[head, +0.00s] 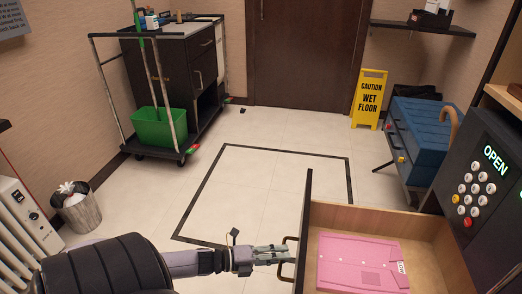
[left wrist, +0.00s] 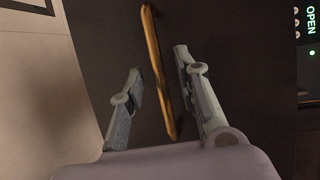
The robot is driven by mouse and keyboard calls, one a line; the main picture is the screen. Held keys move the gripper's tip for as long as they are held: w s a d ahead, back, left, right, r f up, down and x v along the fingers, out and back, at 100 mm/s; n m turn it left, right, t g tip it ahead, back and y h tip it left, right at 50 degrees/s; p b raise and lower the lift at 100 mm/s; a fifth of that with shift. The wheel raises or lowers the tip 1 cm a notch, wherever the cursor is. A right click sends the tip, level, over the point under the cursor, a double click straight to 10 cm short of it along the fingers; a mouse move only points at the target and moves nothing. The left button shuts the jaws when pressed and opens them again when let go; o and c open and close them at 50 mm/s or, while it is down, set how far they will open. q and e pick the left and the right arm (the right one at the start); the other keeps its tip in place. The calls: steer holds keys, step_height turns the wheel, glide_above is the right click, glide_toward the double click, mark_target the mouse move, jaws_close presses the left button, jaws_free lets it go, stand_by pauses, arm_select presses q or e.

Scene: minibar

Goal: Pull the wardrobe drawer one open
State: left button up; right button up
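The wardrobe drawer (head: 380,216) stands pulled out at the lower right of the head view, with light wood inside and a dark front panel. Its bar handle (head: 286,262) is on the front panel and also shows as a brass bar in the left wrist view (left wrist: 157,75). My left gripper (head: 284,254) is at the handle. In the left wrist view my left gripper (left wrist: 158,75) has its two fingers apart, one on each side of the handle, with visible gaps. My right gripper is not in view.
A folded pink shirt (head: 360,262) lies in the drawer. A black safe (head: 480,190) reading OPEN is at the right. A blue case on a rack (head: 420,135), a wet floor sign (head: 369,98) and a cart with a green bucket (head: 158,128) stand farther back. The middle floor is clear.

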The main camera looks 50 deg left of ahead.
arm_select(q)
steer(key=v, duration=1)
steer(key=shift+s+a+r, duration=0.15)
steer(key=shift+s+a, duration=0.1)
steer(key=shift+s, duration=0.05)
